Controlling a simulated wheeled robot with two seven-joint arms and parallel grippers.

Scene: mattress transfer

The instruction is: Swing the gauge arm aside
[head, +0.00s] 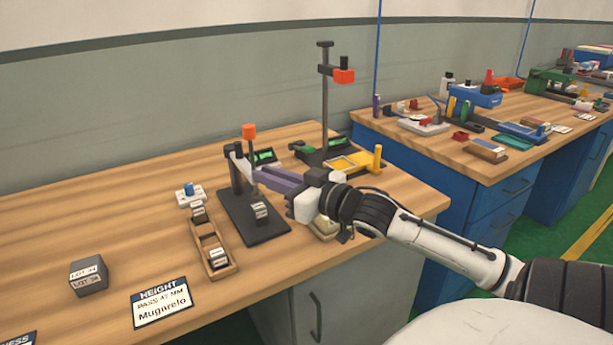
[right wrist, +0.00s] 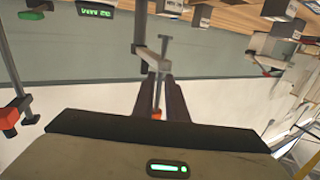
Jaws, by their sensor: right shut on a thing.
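The height gauge stands on a dark base plate (head: 262,225) on the near wooden bench. Its dark post (head: 236,178) carries a grey gauge arm (head: 240,157), with a thin upright handle topped by an orange-red knob (head: 249,131). The arm also shows in the right wrist view (right wrist: 152,59). My right gripper (head: 260,174), with purple fingers, reaches in from the right and is shut on the gauge arm's handle. In the right wrist view, the knob (right wrist: 156,113) shows between the fingers. A small labelled block (head: 261,211) stands on the base plate. My left gripper is out of view.
A wooden tray (head: 221,268) with labelled blocks lies left of the base plate. A dark lot block (head: 89,276) and a height sign (head: 161,302) are nearer. A tall stand (head: 325,100) and a yellow tray (head: 352,163) are behind.

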